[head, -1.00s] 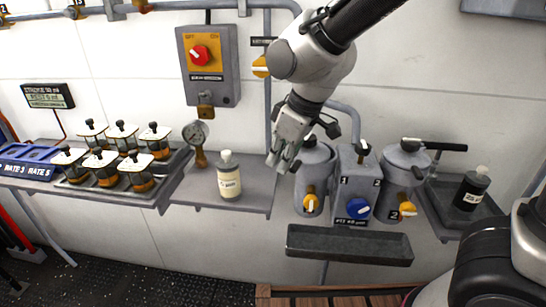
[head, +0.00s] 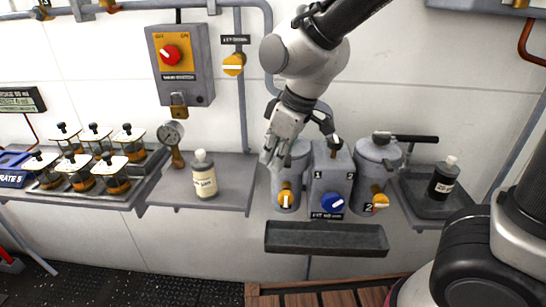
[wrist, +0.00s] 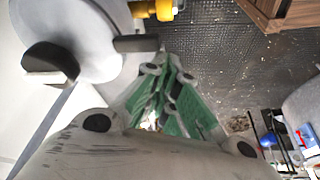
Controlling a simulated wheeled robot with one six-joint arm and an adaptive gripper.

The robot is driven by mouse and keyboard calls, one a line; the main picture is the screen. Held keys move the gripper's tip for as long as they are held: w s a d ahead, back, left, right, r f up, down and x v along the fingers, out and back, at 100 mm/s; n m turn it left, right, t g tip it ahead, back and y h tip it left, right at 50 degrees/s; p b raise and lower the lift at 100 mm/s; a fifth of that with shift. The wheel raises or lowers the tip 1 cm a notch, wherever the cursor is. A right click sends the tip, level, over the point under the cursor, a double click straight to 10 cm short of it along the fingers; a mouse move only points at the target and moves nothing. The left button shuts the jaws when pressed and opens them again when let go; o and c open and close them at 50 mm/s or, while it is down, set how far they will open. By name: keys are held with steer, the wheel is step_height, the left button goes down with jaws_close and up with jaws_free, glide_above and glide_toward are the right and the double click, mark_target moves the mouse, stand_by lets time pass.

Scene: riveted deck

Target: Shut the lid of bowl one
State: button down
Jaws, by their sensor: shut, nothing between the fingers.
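Bowl one (head: 286,187) is a grey cylinder with a yellow tap, left of a control box marked 1 and 2. My gripper (head: 268,160) is at its upper left side and hides much of its top. In the wrist view, a round grey top (wrist: 85,35) with a dark knob lies at the upper left, beside my gripper's green fingers (wrist: 165,105). The fingers are together and empty. I cannot tell whether they touch the bowl or how far the lid is open. Bowl two (head: 376,165), with a black handle on top, stands right of the box.
A dark bottle (head: 443,180) sits in a tray at the right. A long dark trough (head: 325,240) is below the bowls. Several lidded jars (head: 110,180) stand at the far left.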

steer(key=shift+s+d+f, duration=0.1)
steer(key=shift+d+f, duration=0.1)
steer(key=shift+d, duration=0.05)
